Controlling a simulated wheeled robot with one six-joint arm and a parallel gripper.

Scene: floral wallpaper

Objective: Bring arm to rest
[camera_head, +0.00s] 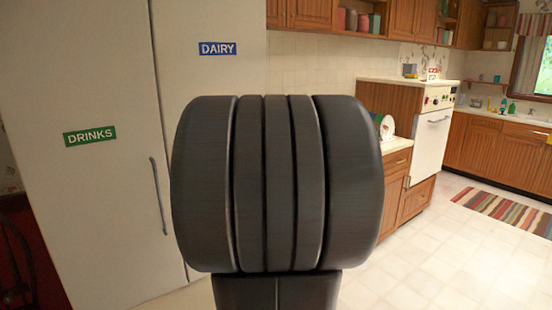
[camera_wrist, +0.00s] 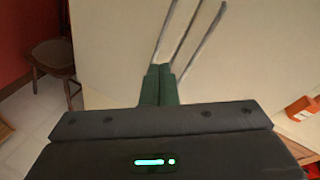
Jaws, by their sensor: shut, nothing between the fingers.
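My gripper (camera_wrist: 158,85) shows in the wrist view with its two dark green fingers side by side, shut and empty. Its fingertips point toward a pale surface with several long grey bars above them; I cannot tell whether they touch it. In the head view a thick, dark, ribbed joint of my own arm fills the middle, and my gripper is hidden there. Behind it stands a tall cream fridge (camera_head: 100,210) with a green DRINKS label (camera_head: 90,136), a blue DAIRY label (camera_head: 217,48) and a grey handle (camera_head: 159,195).
A wooden chair (camera_wrist: 48,55) stands at the left in the wrist view, and an orange object (camera_wrist: 302,108) lies at the right. In the head view, a counter with a white oven (camera_head: 430,140) stands right of my arm. Tiled floor (camera_head: 430,265) is open at the front right, with a striped rug (camera_head: 505,212).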

